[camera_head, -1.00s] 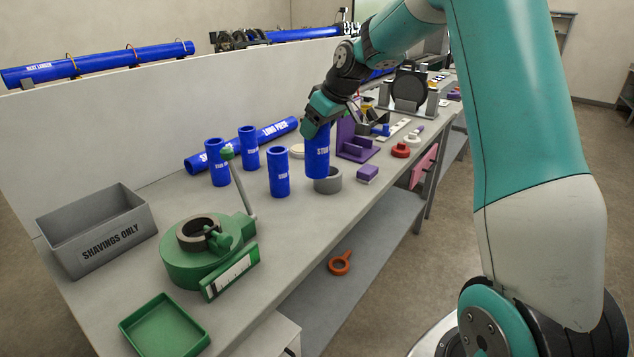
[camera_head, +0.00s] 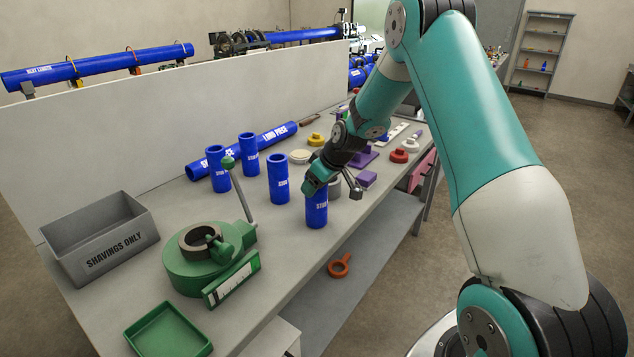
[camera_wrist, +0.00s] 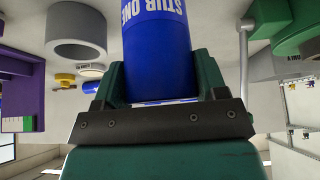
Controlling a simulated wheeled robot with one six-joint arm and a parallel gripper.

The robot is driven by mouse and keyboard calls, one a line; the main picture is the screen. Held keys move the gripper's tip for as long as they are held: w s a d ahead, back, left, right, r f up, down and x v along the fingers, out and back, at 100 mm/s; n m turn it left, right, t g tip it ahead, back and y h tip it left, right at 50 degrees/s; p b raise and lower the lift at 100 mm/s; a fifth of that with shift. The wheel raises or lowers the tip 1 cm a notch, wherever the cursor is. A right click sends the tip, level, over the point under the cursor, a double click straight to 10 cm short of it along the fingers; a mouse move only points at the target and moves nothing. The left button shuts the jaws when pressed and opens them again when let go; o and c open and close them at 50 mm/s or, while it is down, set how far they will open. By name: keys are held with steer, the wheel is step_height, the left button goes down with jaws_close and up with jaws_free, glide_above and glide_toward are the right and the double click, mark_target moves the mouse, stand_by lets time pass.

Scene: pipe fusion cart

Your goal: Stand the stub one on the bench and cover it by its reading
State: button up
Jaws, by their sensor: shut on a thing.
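My gripper (camera_head: 317,184) is shut on stub one (camera_head: 317,212), an upright blue tube. The wrist view shows its "STUB ONE" lettering (camera_wrist: 158,40) between my fingers. The stub is over the bench (camera_head: 262,285), near its front side; I cannot tell if its base touches. Other blue stubs stand to its left: one close by (camera_head: 278,178) and two farther back (camera_head: 217,168) (camera_head: 249,154). A yellow cap-like piece (camera_head: 315,140), a white disc (camera_head: 300,157) and a red piece (camera_head: 398,156) lie farther along the bench.
The green clamp device (camera_head: 195,272) with an upright lever, a grey "SHAVINGS ONLY" bin (camera_head: 103,248) and a green tray (camera_head: 168,332) are to the left. A long blue pipe (camera_head: 270,138) lies behind the stubs.

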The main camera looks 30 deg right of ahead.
steer(key=shift+f, duration=0.2)
steer(key=o, duration=1.4)
steer(key=shift+o, duration=0.2)
steer(key=shift+r, duration=0.15)
